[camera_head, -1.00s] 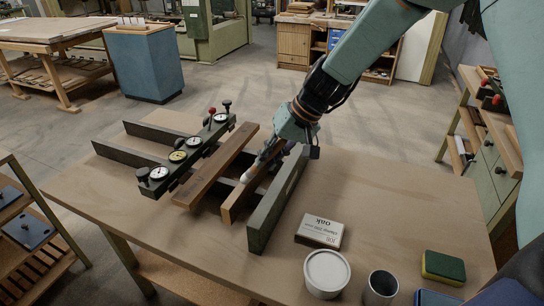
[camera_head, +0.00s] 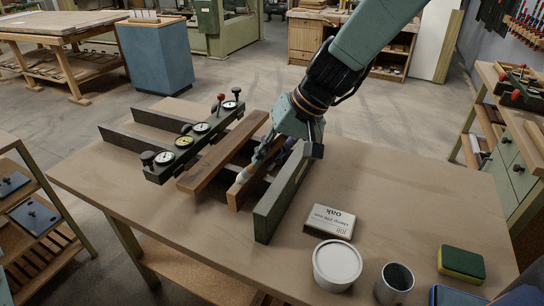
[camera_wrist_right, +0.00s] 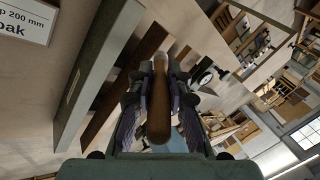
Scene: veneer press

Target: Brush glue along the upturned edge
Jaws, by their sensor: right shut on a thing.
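My right gripper (camera_head: 268,154) is shut on the glue brush, whose pale tip (camera_head: 243,176) shows in the head view. The brush's brown wooden handle (camera_wrist_right: 159,105) lies between the fingers in the right wrist view. The tip is at the top edge of a narrow wooden strip (camera_head: 235,199), near its front end; I cannot tell if it touches. The strip stands on edge between a longer wooden bar (camera_head: 205,172) and a dark green metal bar (camera_head: 279,201). Glue on the edge is too small to make out. My left gripper is not in view.
A bar with dial gauges and knobs (camera_head: 190,141) crosses the rails on the left. On the bench (camera_head: 400,190) are an oak-labelled box (camera_head: 329,221), a white-lidded tub (camera_head: 337,264), a metal cup (camera_head: 394,283) and a green-yellow sponge (camera_head: 461,263).

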